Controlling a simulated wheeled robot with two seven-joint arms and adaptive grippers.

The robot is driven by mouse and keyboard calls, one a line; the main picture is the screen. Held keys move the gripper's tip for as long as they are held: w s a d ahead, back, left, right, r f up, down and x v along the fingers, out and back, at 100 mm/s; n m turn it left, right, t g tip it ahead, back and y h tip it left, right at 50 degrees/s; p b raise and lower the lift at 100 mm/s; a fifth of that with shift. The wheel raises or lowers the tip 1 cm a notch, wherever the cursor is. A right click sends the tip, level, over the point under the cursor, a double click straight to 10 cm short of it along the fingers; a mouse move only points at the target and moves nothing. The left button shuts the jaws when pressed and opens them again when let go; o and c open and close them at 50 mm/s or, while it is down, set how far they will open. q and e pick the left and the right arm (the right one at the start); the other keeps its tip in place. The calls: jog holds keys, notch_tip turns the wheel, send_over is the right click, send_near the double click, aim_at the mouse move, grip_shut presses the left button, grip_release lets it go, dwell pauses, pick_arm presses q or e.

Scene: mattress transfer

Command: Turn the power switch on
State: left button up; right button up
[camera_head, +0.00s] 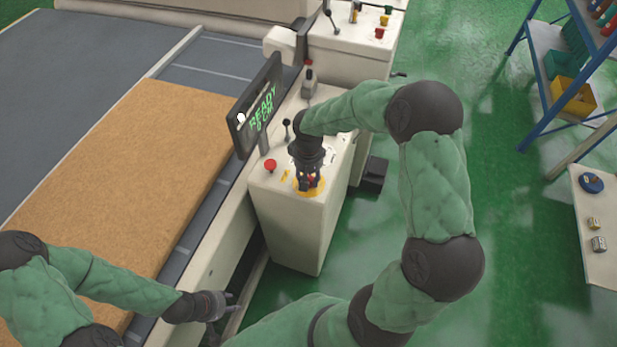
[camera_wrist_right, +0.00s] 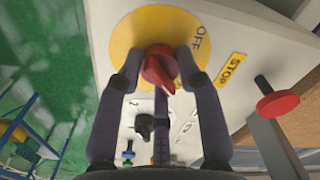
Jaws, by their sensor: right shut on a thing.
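The power switch (camera_wrist_right: 160,68) is a red rotary knob on a yellow disc (camera_wrist_right: 128,42) marked OFF, on top of the white control console (camera_head: 290,215). In the right wrist view my right gripper (camera_wrist_right: 158,70) has its fingers on both sides of the red knob, shut on it. In the head view my right gripper (camera_head: 308,185) points down at the yellow disc and hides most of the knob. My left gripper (camera_head: 222,303) is low at the left, beside the machine's side rail, away from the switch. Its finger opening is too small to judge.
A red stop button (camera_head: 270,165) stands close to the switch, beside a yellow STOP label (camera_wrist_right: 232,70). A READY screen (camera_head: 257,108) rises at the console's left edge. Small levers (camera_head: 287,128) stand behind. A brown mattress (camera_head: 125,180) lies on the conveyor.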

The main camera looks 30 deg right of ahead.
aim_at(309, 177)
jog(key=o, duration=1.2)
jog(key=shift+c, duration=0.2)
notch_tip(309, 177, up, 12)
dwell(0.3)
